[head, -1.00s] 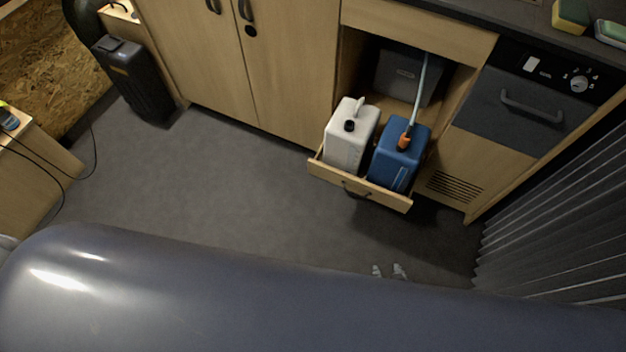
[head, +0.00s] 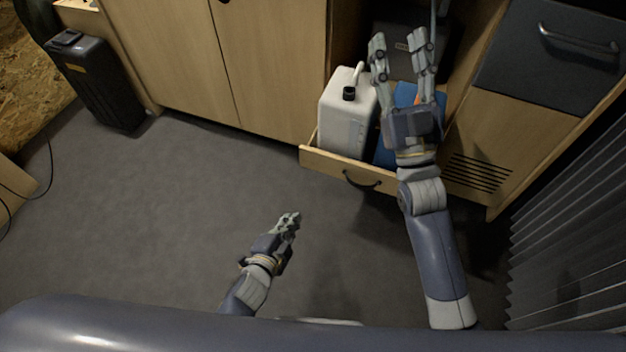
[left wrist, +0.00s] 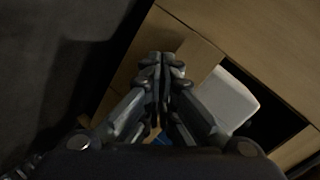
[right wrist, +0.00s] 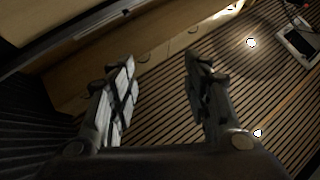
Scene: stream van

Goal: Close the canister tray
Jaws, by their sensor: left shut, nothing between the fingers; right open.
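The canister tray (head: 322,162) is a wooden drawer that stands pulled out of the cabinet, with a dark handle (head: 362,183) on its front. It carries a white canister (head: 342,122) with a black cap and a blue canister (head: 386,155), which my right gripper partly covers in the head view. My right gripper (head: 402,45) is open and appears over the blue canister; its wrist view (right wrist: 160,85) shows nothing between the fingers. My left gripper (head: 291,217) is shut and empty, apart from the tray, over the floor to its front left. The left wrist view shows the white canister (left wrist: 226,100).
A dark box (head: 400,40) stands inside the open cabinet bay. Closed cabinet doors (head: 230,70) are left of the tray, and a vented panel (head: 480,172) and grey curtain (head: 570,220) are at right.

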